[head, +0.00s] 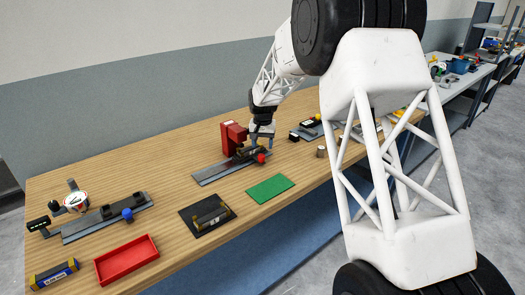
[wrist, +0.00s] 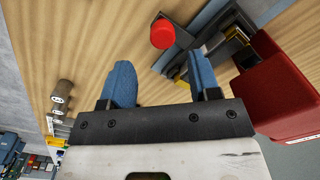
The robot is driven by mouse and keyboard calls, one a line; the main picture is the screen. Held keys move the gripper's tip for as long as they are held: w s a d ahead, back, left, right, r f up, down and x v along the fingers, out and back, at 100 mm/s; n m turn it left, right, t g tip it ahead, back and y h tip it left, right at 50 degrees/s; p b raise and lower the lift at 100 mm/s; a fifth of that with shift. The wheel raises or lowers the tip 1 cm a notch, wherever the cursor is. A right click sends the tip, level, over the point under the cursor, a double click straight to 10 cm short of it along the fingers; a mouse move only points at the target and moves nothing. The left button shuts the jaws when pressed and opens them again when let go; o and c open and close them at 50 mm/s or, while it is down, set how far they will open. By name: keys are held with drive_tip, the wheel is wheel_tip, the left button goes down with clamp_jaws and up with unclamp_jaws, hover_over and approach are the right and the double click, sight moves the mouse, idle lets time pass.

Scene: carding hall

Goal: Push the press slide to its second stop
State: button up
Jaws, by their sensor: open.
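The red press (head: 232,136) stands towards the back of the wooden bench, on a long grey rail (head: 209,174). A red knob (head: 261,158), seemingly on the dark slide, is at the rail's right end. My gripper (head: 258,143) is down over this end, close to the knob, and partly hides the slide. In the wrist view my gripper (wrist: 162,75) has its two blue fingers apart with nothing between them. The red knob (wrist: 163,33) is just beyond the fingertips, and the press body (wrist: 283,98) is beside the right finger. Contact cannot be told; the stops are not clear.
A green mat (head: 270,189) and a black tray (head: 199,206) lie in front of the press. A red tray (head: 126,260) and a rail with a blue knob (head: 127,213) are at left. A small cylinder (head: 320,152) stands to the right.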

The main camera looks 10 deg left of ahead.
drive_tip(key=shift+r, duration=0.85)
drive_tip(key=shift+d, duration=0.1)
drive_tip(key=shift+s+d+r, duration=0.15)
drive_tip(key=shift+s+r, duration=0.05)
drive_tip(key=shift+r, duration=0.05)
drive_tip(key=s+d+r+t, duration=0.1)
drive_tip(key=s+d+r, duration=0.75)
drive_tip(key=s, duration=0.35)
drive_tip(key=s+d+r, duration=0.8)
drive_tip(key=s+d, duration=0.2)
drive_tip(key=s, duration=0.3)
drive_tip(key=s+d, duration=0.3)
drive_tip(key=s, duration=0.7)
drive_tip(key=s+d+f+t, duration=0.1)
drive_tip(key=s+d, duration=0.3)
drive_tip(key=s, duration=0.7)
drive_tip(key=s+d+f, duration=0.1)
drive_tip(key=s+d, duration=0.2)
drive_tip(key=s, duration=0.8)
drive_tip(key=shift+d+t, duration=0.2)
drive_tip(key=shift+t, duration=0.1)
